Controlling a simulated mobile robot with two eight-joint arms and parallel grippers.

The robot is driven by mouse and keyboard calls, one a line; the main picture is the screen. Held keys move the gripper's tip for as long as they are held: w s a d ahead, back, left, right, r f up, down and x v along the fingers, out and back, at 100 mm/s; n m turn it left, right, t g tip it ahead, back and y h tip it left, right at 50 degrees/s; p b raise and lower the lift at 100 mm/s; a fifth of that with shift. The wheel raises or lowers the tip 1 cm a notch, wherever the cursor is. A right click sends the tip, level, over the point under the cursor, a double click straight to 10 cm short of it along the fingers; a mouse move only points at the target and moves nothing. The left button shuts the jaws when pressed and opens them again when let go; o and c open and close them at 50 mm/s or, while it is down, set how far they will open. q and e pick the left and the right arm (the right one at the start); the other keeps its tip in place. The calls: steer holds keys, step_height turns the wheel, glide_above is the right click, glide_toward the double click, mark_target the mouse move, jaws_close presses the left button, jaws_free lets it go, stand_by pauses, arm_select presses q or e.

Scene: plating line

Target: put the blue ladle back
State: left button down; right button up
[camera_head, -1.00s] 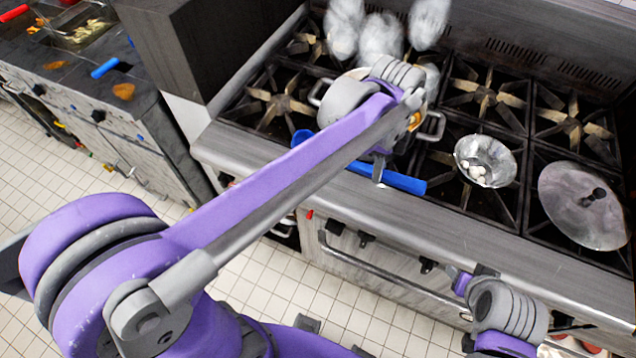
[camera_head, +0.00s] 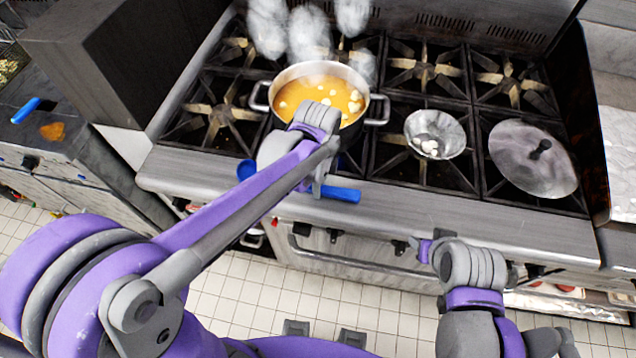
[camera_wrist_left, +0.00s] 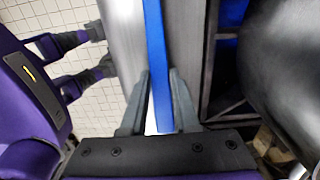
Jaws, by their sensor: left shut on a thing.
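The blue ladle (camera_head: 340,194) lies crosswise over the stove's front ledge, in front of the pot. Its handle points right and its bowl (camera_head: 246,169) shows at the left, partly behind my arm. My left gripper (camera_head: 316,188) is shut on the handle. In the left wrist view the handle (camera_wrist_left: 157,50) runs between the two fingers of my left gripper (camera_wrist_left: 161,105). Whether the ladle touches the ledge cannot be told. My right wrist is low in front of the oven; its gripper (camera_head: 424,250) shows too little to tell its state.
A steaming pot (camera_head: 258,97) of orange soup stands behind my left gripper. A metal bowl (camera_head: 436,125) with white pieces and a round lid (camera_head: 533,160) sit to the right on the burners. Another blue handle (camera_head: 25,110) lies on the left counter. An oven handle (camera_head: 350,268) runs below.

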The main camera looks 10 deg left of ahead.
arm_select(q)
steer(key=shift+f, duration=0.2)
steer(key=c, duration=0.7)
jaws_free()
steer(key=shift+o, duration=0.2)
steer(key=shift+r, duration=0.15)
